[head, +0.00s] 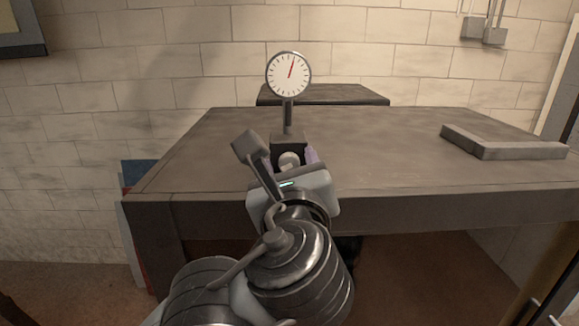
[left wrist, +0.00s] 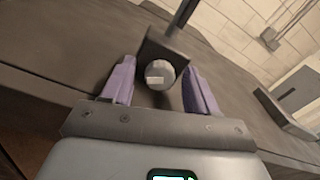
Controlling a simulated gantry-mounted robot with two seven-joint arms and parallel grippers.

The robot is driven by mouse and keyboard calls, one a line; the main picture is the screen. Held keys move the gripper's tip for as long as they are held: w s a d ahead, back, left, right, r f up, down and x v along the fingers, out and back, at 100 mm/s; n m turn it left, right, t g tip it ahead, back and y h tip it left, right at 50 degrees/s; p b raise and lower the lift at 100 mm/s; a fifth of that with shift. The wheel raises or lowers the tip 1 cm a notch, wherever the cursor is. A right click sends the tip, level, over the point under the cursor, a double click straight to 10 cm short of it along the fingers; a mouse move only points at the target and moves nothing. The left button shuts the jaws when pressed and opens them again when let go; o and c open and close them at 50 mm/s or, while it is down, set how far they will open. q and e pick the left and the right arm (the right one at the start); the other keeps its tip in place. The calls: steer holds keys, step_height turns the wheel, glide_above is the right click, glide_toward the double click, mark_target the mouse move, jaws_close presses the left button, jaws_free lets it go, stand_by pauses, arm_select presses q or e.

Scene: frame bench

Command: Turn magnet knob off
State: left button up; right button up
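The magnet base is a dark block (head: 290,141) on the bench, with a post and a round white dial gauge (head: 288,74) above it. Its grey round knob (head: 288,161) faces me, and it also shows in the left wrist view (left wrist: 160,72) with a pale rectangular mark on its face. My left gripper (left wrist: 160,65) is open, its two purple fingers on either side of the knob with visible gaps. In the head view my wrist hides the left finger and the lower part of the base. My right gripper is in neither view.
The grey bench (head: 390,150) is mostly clear around the base. A flat grey slab (head: 505,146) lies at its right side. A dark low surface (head: 322,95) stands behind the bench, against a pale brick wall (head: 400,50).

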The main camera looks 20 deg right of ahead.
arm_select(q)
steer(key=shift+s, duration=0.15)
steer(key=shift+s, duration=0.25)
steer(key=b+v, duration=0.2)
steer(key=v, duration=0.8)
steer(key=shift+a, duration=0.15)
